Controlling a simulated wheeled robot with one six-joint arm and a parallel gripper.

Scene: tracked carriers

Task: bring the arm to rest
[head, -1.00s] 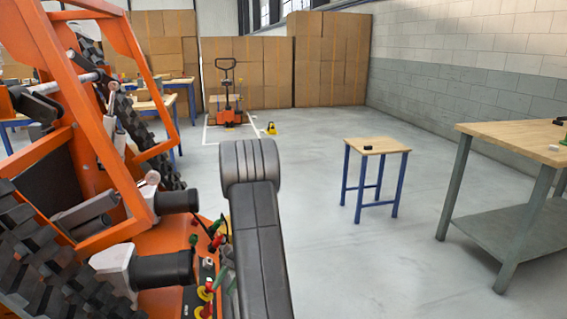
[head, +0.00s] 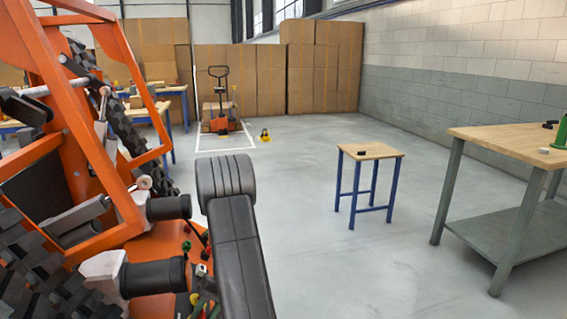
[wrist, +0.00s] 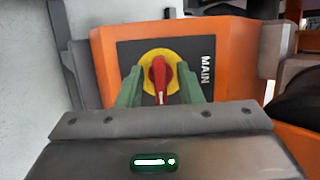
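My arm (head: 236,245) reaches forward in the head view, beside an orange tracked machine (head: 78,140); its gripper end is hidden there. In the wrist view my gripper (wrist: 160,88) shows two green fingers, spread apart. Beyond them a red rotary knob (wrist: 158,75) on a yellow disc (wrist: 172,58) shows in the gap between the fingers. The knob's handle stands upright on a dark panel marked MAIN (wrist: 205,70). The fingers do not visibly squeeze the knob; I cannot tell how deep it sits between them.
A small blue-legged table (head: 370,152) with a dark object stands on open floor. A larger workbench (head: 508,137) is at the right. A pallet truck (head: 220,122) and a yellow object (head: 265,135) are farther back, before stacked cartons (head: 325,75). The middle floor is clear.

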